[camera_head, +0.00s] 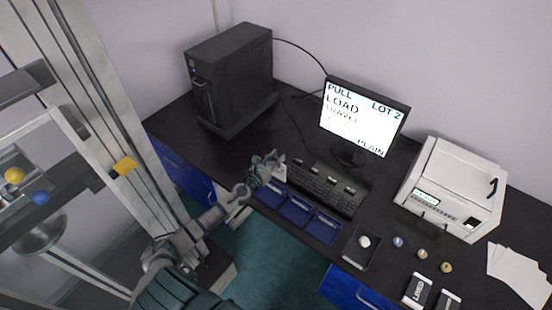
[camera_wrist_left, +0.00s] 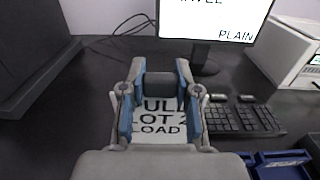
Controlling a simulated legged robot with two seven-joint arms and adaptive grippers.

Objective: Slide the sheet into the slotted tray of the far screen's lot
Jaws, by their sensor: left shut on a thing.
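My left gripper (camera_head: 272,165) is shut on a white printed sheet (camera_wrist_left: 160,128), held above the black desk left of the keyboard. The sheet's visible print reads "PULL", "LOT 2", "LOAD"; its edges are partly hidden by the fingers. The gripper also shows in the left wrist view (camera_wrist_left: 158,100). The screen (camera_head: 361,117) at the back reads "PULL", "LOT 2", "LOAD", "TRAVEL", "PLAIN". Three blue trays, left (camera_head: 269,194), middle (camera_head: 296,210) and right (camera_head: 324,229), lie along the desk's front edge, right of and nearer than the gripper. Their slots and labels are too small to read.
A black keyboard (camera_head: 328,187) with small items on it lies behind the trays. A black computer tower (camera_head: 232,78) stands back left. To the right are a small dark tray (camera_head: 361,247), a white instrument (camera_head: 452,187) and loose white sheets (camera_head: 520,272). A metal frame (camera_head: 105,90) rises at left.

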